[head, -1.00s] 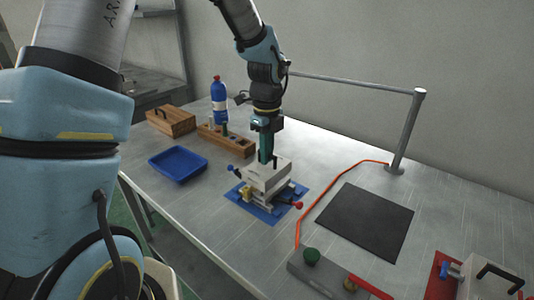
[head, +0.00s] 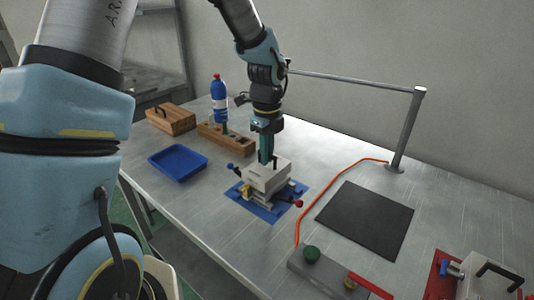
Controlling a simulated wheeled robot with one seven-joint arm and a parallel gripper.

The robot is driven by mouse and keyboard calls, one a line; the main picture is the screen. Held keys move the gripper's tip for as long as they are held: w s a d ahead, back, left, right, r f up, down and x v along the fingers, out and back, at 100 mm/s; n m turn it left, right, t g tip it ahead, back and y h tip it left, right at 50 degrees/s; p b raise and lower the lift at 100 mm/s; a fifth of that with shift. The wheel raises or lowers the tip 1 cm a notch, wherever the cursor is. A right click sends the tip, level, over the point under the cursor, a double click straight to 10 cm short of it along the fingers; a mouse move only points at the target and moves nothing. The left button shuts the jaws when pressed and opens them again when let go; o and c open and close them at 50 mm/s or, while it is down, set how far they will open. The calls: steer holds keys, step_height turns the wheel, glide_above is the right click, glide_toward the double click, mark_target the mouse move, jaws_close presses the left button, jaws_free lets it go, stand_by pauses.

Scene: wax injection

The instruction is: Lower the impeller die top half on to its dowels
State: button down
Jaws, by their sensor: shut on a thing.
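The impeller die top half (head: 265,176) is a pale block with a dark handle on top. My gripper (head: 267,158) points down and is shut on that handle. The die's lower half (head: 260,196) sits below on a blue mat (head: 240,205), with red-tipped and blue-tipped pins sticking out at its sides. The top half is level over the lower half, and little or no gap shows between them. The dowels are hidden, so I cannot tell whether the halves touch.
A blue tray (head: 178,174) lies to the left. Behind are a wooden rack (head: 238,144), a blue bottle (head: 219,105) and a wooden box (head: 171,123). A black mat (head: 365,222) lies right, beside an orange hose (head: 312,209). A grey post (head: 407,135) carries a rail behind.

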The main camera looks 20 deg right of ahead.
steer(key=shift+f+b, duration=0.4)
steer(key=shift+f, duration=0.35)
steer(key=c, duration=0.8)
jaws_free()
steer(key=shift+c, duration=0.2)
steer(key=shift+f, duration=0.1)
step_height(320, 180, up, 11)
steer(key=shift+b, duration=1.1)
steer(key=s+a+f+n, duration=0.2)
steer(key=a+f+n, duration=0.1)
steer(key=a+n, duration=1.1)
steer(key=s+a+f+n+t, duration=0.1)
steer(key=s+a+f+n, duration=0.1)
steer(key=a+n, duration=1.3)
steer(key=shift+a+f+t, duration=0.3)
steer(key=shift+a+f, duration=0.1)
steer(key=shift+a, duration=0.2)
